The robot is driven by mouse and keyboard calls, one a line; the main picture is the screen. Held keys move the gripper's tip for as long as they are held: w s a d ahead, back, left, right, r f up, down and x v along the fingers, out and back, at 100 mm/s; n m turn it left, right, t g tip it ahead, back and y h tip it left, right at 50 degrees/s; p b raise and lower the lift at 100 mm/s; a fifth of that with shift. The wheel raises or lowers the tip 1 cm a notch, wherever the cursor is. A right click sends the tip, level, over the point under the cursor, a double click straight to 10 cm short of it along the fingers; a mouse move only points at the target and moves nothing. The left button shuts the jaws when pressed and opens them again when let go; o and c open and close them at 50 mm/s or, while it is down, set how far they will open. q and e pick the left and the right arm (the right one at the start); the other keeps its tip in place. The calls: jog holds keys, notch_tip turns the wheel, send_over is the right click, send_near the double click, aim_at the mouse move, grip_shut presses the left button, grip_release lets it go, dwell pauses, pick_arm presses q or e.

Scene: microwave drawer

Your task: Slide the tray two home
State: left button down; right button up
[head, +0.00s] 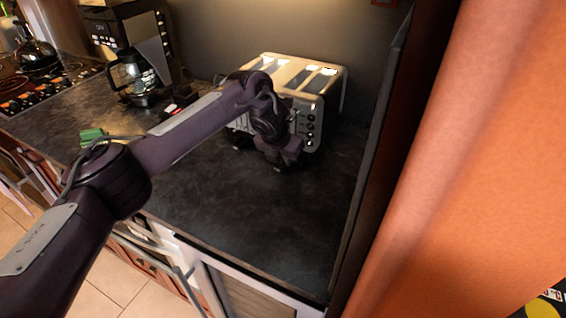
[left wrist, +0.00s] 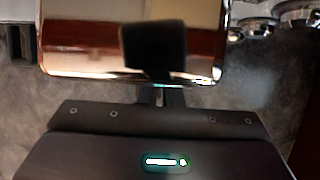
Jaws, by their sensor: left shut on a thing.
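A silver toaster (head: 297,72) stands on the dark counter against the back wall, with dark knobs on its front. My left gripper (head: 278,166) is low at the toaster's front, pointing down, and partly covers that side. In the left wrist view, a shiny chrome piece, seemingly tray two (left wrist: 85,50), fills the upper middle and mirrors a dark shape. My left gripper (left wrist: 160,97) meets its lower edge and is shut on it. The fingertips are mostly hidden, and how far the tray stands out cannot be told. My right gripper is not in view.
The dark counter (head: 250,215) is clear in front of the toaster. A coffee maker (head: 135,60) and a green item (head: 92,136) are to the left, beyond my arm. A stove with a kettle (head: 36,55) is far left. A tall panel (head: 375,165) closes the right side.

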pick_arm(q)
jog(key=shift+w+d, duration=0.1)
jog(key=shift+w, duration=0.1)
dwell(0.3)
jog(key=shift+w, duration=0.15)
jog(key=c, duration=1.5)
grip_release()
jog(key=shift+d, duration=0.1)
jog(key=shift+s+r, duration=0.15)
jog(key=shift+s, duration=0.2)
jog(key=shift+s+r+p, duration=0.2)
jog(key=shift+s+p, duration=0.5)
jog(key=shift+s, duration=0.05)
